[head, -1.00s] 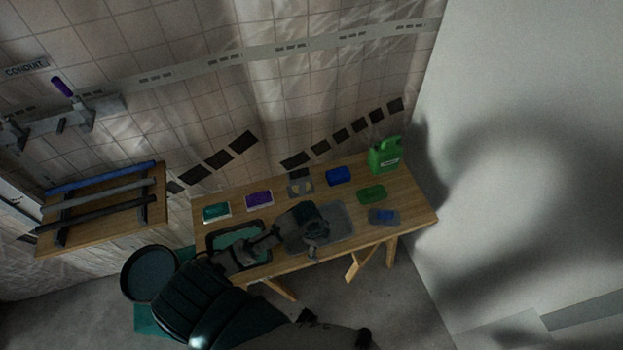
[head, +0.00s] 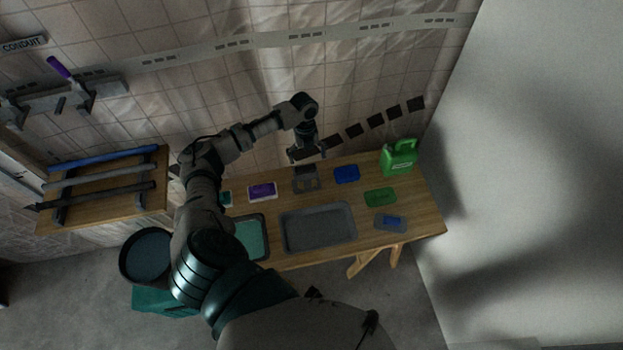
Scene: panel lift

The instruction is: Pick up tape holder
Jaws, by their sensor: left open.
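A small grey holder with a dark back part (head: 306,183) sits at the back middle of the wooden table. It looks like the tape holder, though it is too small to be sure. My left gripper (head: 308,154) is open and empty, pointing down just behind and above the holder. The fingers appear apart from it. My right gripper is not in view.
On the table (head: 425,212) are a purple box (head: 262,191), a blue box (head: 346,174), a green box (head: 380,197), a grey-blue item (head: 390,222) and a green jug (head: 399,158). A grey tray (head: 318,228) and a teal-lined tray (head: 252,238) lie in front. The tiled wall is close behind.

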